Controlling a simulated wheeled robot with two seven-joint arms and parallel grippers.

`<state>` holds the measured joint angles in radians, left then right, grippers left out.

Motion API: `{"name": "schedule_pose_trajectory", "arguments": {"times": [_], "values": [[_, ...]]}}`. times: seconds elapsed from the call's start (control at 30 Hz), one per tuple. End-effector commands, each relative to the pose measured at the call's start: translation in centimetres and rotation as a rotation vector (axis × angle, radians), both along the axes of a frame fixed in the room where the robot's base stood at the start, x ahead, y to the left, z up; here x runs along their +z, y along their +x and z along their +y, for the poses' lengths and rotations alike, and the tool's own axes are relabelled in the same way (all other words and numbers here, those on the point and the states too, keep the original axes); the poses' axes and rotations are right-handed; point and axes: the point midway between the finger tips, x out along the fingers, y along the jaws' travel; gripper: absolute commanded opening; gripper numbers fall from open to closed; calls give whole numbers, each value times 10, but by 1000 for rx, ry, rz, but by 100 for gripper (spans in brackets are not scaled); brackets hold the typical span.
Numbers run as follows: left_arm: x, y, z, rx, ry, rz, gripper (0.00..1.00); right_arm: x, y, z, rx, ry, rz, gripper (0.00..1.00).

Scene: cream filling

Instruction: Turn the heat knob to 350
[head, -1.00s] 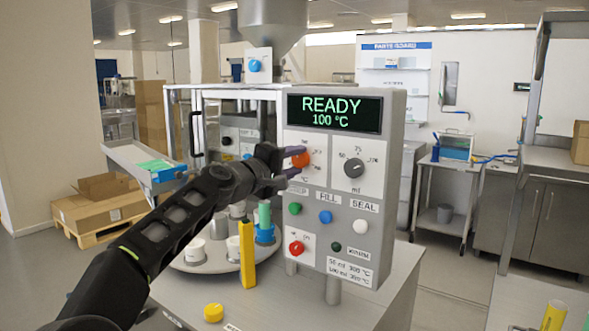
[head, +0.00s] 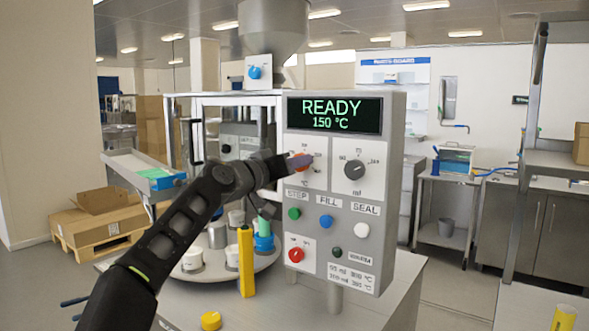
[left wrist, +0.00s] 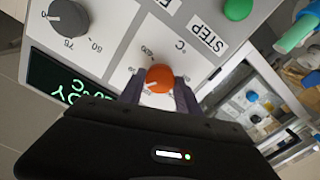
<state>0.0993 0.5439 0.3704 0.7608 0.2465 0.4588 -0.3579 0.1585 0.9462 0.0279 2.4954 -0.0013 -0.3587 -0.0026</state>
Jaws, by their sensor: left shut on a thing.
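The heat knob is orange and sits on the upper left of the grey control panel (head: 348,240). In the head view my left gripper (head: 300,163) covers most of it. In the left wrist view the orange knob (left wrist: 159,78) sits between the two fingers of my left gripper (left wrist: 160,88), which is shut on it. A white mark shows on the knob, and printed numbers stand around it. The display (head: 334,114) reads READY and 150 °C. My right gripper is not in view.
A grey ml knob (head: 354,170) is right of the heat knob. Green, blue and white buttons and a red knob (head: 296,254) are below. A yellow upright piece (head: 246,262) and a round turntable with cups stand left of the panel. A yellow cap (head: 211,321) lies in front.

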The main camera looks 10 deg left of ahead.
Motion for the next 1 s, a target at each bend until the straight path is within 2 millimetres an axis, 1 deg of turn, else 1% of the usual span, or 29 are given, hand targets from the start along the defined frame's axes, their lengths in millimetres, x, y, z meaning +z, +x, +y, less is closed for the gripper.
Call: {"name": "schedule_pose_trajectory", "arguments": {"times": [0.03, 0.2, 0.47, 0.7, 1.0], "values": [[-3, 0, -1, -2, 38, -13, 0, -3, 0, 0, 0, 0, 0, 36], [-3, 0, 0, -1, 173, -66, 0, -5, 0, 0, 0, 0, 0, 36], [-3, 1, -1, -3, 316, -120, 0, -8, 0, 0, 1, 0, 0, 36], [-3, 1, -1, -3, 366, -140, 0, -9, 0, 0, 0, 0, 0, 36], [-3, 1, -1, -3, 371, -142, 0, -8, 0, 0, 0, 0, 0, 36]]}}
